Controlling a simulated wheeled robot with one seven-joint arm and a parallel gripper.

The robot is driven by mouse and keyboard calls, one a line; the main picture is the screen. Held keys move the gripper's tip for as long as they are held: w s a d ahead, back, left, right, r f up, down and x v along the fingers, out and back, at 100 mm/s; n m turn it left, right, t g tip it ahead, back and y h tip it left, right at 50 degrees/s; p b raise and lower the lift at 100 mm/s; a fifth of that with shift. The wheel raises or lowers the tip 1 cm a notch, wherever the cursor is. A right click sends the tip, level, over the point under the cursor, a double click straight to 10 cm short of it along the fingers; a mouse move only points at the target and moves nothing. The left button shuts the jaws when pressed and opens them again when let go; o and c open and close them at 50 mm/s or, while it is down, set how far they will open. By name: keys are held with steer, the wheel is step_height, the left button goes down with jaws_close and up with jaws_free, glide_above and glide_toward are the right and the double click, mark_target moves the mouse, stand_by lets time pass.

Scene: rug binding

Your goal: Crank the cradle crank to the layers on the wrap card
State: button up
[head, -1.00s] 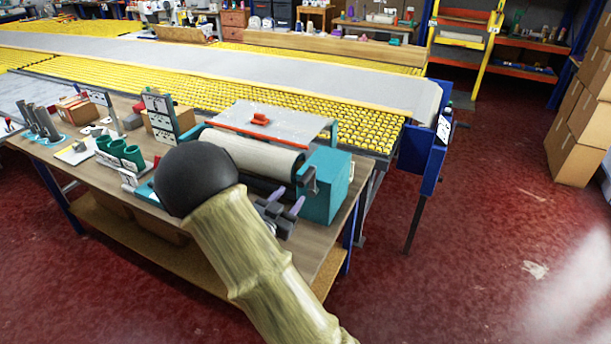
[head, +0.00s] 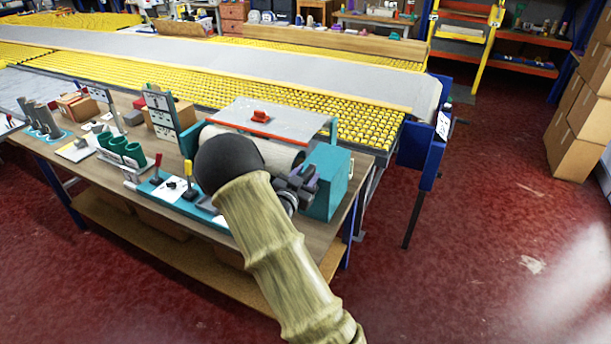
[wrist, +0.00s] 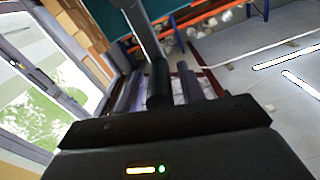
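The teal cradle (head: 328,182) stands at the right end of the workbench, with a pale roll (head: 278,156) in it, partly hidden by my arm. The crank shows in the wrist view as a grey arm with a dark upright handle (wrist: 158,86). My gripper (head: 303,181) is at the near side of the cradle's end box. In the wrist view my gripper (wrist: 160,92) has one finger on each side of the handle, with narrow gaps seeming to show, so it looks open around it. An upright marked card (head: 160,104) stands left of the cradle; its marks are too small to read.
Left on the bench (head: 100,190) are green cups (head: 122,150), grey cylinders (head: 42,118) and a teal base with red and yellow levers (head: 187,184).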

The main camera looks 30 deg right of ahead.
jaws_close()
steer(key=shift+w+b, duration=0.1)
steer(key=shift+b, duration=0.25)
steer(key=shift+s+d+f+m+b, duration=0.2)
steer(key=shift+s+m+b, duration=0.15)
steer(key=shift+m+b, duration=0.2)
